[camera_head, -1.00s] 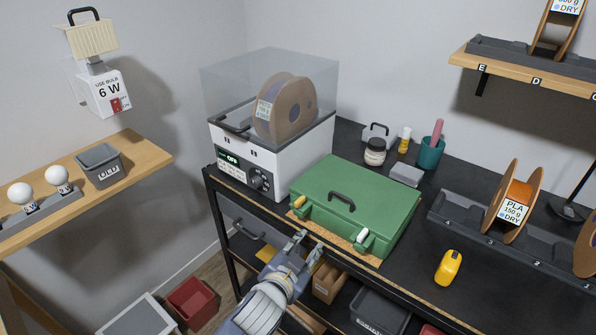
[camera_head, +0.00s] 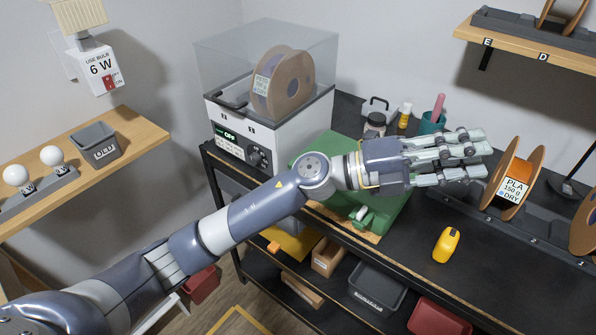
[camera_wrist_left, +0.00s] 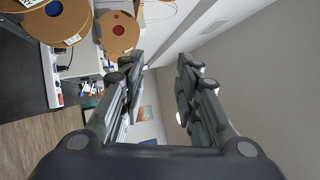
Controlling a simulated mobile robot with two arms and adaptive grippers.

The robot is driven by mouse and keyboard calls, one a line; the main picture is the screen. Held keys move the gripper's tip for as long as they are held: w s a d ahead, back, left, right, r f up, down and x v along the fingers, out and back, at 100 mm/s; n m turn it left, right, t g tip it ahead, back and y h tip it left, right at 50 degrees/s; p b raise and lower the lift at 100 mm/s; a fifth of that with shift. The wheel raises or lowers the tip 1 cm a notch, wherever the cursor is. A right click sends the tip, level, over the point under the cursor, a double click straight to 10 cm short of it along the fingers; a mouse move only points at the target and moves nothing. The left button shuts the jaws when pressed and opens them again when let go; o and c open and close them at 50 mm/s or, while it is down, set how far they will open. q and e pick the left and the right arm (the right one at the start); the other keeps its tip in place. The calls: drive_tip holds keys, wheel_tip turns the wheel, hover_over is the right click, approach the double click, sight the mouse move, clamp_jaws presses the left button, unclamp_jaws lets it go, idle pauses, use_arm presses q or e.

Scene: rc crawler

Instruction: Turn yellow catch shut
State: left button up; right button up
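The green case (camera_head: 345,149) sits on the black bench, largely covered by my left arm. The yellow catch at its front left is hidden behind my arm. The other catch (camera_head: 361,213), white and green, shows at the front right of the case. My left gripper (camera_head: 478,156) is raised over the right side of the case and the bench, pointing right. In the left wrist view the fingers of this gripper (camera_wrist_left: 157,76) are apart with nothing between them. My right gripper is not in view.
A dryer box (camera_head: 262,120) with a clear lid stands left of the case. An orange filament spool (camera_head: 513,182) stands close to my left fingertips. A yellow tool (camera_head: 447,245) lies on the bench front, with bare bench around it. Bins sit on the shelf below.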

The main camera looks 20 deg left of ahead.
use_arm(q)
drive_tip(key=w+a+f+m+g+y, duration=0.1)
drive_tip(key=a+f+m+g+y, duration=0.25)
drive_tip(key=f+y, duration=0.25)
drive_tip(key=w+a+f+m+g+y, duration=0.2)
drive_tip(key=a+f+m+y, duration=0.2)
drive_tip(key=f+y, duration=0.2)
drive_tip(key=w+a+r+n+t+y, duration=0.1)
drive_tip(key=w+a+y, duration=0.3)
drive_tip(key=a, duration=0.7)
drive_tip(key=w+a+r+n+t+y, duration=0.15)
drive_tip(key=a+y, duration=0.35)
drive_tip(key=a, duration=0.6)
drive_tip(key=shift+g, duration=0.5)
drive_tip(key=f+p, duration=0.1)
drive_tip(key=f, duration=0.2)
drive_tip(key=f+p, duration=0.1)
drive_tip(key=f, duration=0.2)
drive_tip(key=f+p, duration=0.1)
drive_tip(key=f, duration=0.2)
drive_tip(key=shift+s+d, duration=0.15)
drive_tip(key=shift+d, duration=0.15)
drive_tip(key=shift+f, duration=0.4)
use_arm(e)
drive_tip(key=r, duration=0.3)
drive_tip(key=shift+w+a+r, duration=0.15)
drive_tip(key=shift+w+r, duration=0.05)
use_arm(q)
drive_tip(key=shift+c, duration=0.6)
clamp_jaws()
